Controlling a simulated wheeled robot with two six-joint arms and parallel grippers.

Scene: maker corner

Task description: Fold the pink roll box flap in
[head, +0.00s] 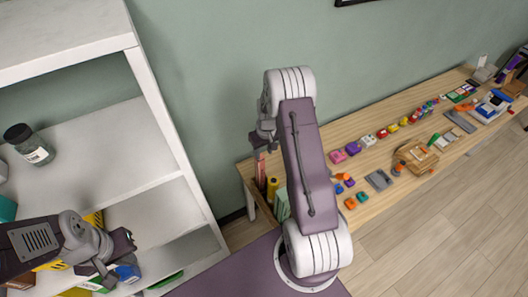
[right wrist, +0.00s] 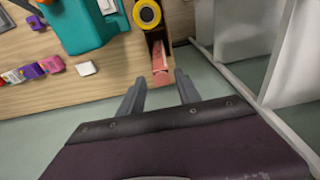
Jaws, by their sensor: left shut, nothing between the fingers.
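The pink roll box (right wrist: 159,58) is a narrow pink piece at the table's end in the right wrist view, beside a yellow roll. A small pink flap (right wrist: 161,78) shows at its near end; its exact angle is hard to tell. In the head view the pink box (head: 260,168) shows just below my right gripper (head: 264,136). In the right wrist view my right gripper (right wrist: 160,88) has its two fingers apart, with the flap just beyond the gap and nothing held. My left gripper (head: 126,240) is shut and empty, by the shelf at the left.
The yellow roll (right wrist: 147,13) and a teal holder (right wrist: 95,28) stand close to the pink box. The wooden table (head: 345,129) carries several small coloured items along its length. A white shelf (head: 150,110) with a dark-lidded jar (head: 35,153) stands at the left.

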